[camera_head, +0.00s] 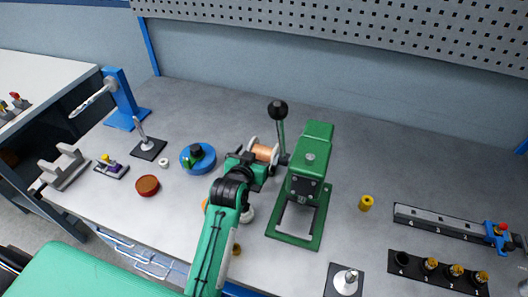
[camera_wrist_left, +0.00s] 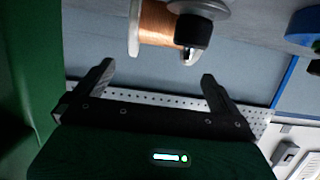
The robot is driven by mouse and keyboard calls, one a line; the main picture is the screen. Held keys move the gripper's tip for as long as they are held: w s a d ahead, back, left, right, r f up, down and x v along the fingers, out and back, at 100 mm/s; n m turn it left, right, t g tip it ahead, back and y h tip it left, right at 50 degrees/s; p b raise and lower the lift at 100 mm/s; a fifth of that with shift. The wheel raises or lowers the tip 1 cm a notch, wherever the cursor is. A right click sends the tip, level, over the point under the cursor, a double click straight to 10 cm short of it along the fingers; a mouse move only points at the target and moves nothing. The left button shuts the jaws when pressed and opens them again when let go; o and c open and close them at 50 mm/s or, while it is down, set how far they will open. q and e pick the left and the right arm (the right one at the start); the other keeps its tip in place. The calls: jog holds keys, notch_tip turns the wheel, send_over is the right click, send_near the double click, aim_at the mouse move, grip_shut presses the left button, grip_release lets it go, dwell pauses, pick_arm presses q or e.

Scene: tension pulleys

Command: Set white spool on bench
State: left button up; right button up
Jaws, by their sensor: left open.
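The white spool (camera_head: 264,152) has white flanges and copper-coloured wire. It lies with its axis sideways beside the green press, just past my left gripper (camera_head: 250,165). In the left wrist view the spool (camera_wrist_left: 160,24) is beyond the fingertips, with a grey disc and a black knob at one end. My left gripper (camera_wrist_left: 158,72) is open, and no finger visibly touches the spool. What supports the spool is hidden. The grey bench (camera_head: 350,150) is under all of this. My right gripper is not in view.
The green press (camera_head: 310,160) and a black-knobbed lever (camera_head: 278,109) stand close by. A blue round part (camera_head: 198,158) and a red-brown disc (camera_head: 147,186) lie left. A yellow cylinder (camera_head: 366,203) and a grey rail (camera_head: 445,222) are right. The back right bench is clear.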

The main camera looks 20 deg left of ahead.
aim_at(264, 148)
pick_arm(q)
jog(key=shift+w+f, duration=0.2)
jog(key=shift+w, duration=0.75)
jog(key=shift+w+p, duration=0.2)
jog(key=shift+p, duration=0.1)
jog(key=p+x, duration=0.1)
jog(key=x, duration=0.2)
jog(key=shift+w+f, duration=0.1)
jog(key=shift+w+f+p, duration=0.3)
jog(key=shift+w+p, duration=0.05)
jog(key=shift+w, duration=0.25)
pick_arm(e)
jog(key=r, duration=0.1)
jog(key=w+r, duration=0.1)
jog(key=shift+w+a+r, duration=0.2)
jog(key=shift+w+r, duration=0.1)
pick_arm(q)
jog(key=c, duration=0.3)
jog(key=shift+r, duration=0.1)
jog(key=c, duration=1)
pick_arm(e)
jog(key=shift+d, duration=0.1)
